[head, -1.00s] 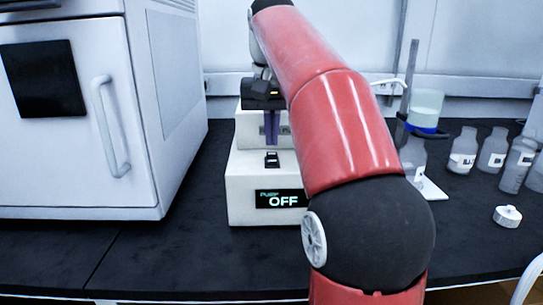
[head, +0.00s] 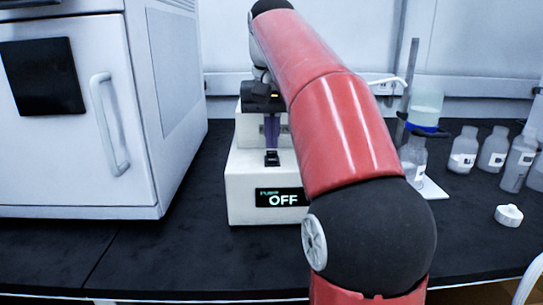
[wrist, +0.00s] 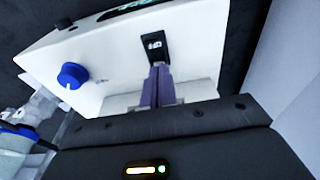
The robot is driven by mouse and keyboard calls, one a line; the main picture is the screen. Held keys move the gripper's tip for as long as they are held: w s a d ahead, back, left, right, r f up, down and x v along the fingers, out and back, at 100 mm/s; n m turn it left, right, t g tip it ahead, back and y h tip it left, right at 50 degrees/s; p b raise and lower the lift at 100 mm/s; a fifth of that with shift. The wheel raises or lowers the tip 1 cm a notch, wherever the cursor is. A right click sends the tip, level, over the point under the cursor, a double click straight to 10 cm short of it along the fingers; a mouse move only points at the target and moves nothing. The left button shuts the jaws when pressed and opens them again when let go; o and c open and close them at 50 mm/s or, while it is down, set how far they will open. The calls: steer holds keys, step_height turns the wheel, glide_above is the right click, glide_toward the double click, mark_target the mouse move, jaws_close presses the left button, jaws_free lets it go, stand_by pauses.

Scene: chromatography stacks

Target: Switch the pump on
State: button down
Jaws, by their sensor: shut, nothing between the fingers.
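The pump (head: 245,185) is a white box on the black bench, left of my arm in the head view. Its display (head: 281,198) reads "Pump OFF". A black rocker switch (head: 272,158) is on its top face, and shows in the wrist view (wrist: 154,46) just beyond my fingertips. My gripper (head: 271,146) is shut and empty, its purple fingers pointing down right behind the switch. In the wrist view its fingertips (wrist: 160,68) appear at the switch's near edge; I cannot tell whether they touch it.
A blue knob (wrist: 72,75) is on the pump in the wrist view. A white cabinet (head: 75,110) with a handle stands left. Several bottles (head: 463,150) and a white cap (head: 508,215) are on the right. Bare bench (head: 160,255) lies in front.

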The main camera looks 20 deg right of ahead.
mark_target(272, 152)
steer(key=shift+f+b, duration=0.35)
steer(key=shift+f, duration=0.25)
step_height(272, 152, up, 3)
steer(key=p, duration=0.3)
steer(key=shift+r, duration=2.05)
